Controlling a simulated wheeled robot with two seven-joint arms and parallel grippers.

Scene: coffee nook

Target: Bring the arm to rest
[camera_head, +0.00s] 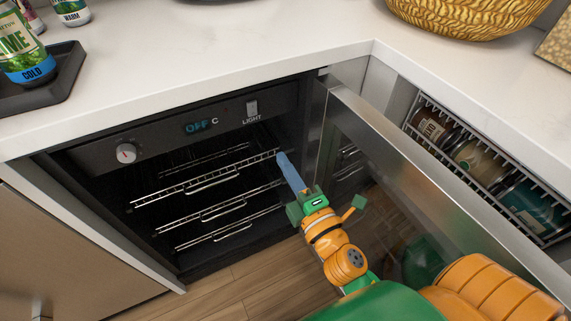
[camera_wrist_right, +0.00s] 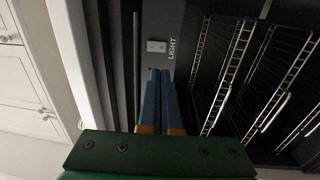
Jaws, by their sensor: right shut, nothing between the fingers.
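My right gripper (camera_head: 283,160) is in front of the open cabinet's right side, below the light switch (camera_head: 252,108). Its blue fingers are together with nothing between them. In the right wrist view the shut fingers (camera_wrist_right: 160,85) point toward the panel just below the switch (camera_wrist_right: 157,46) and the word LIGHT. I cannot tell whether the fingertips touch anything. My left gripper is not in view.
The cooler (camera_head: 110,190) has wire shelves (camera_head: 205,190), a knob (camera_head: 126,153) and a display reading OFF C. Its glass door (camera_head: 400,150) stands open to the right, close to my right arm. A jar rack (camera_head: 480,165) is at the right.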

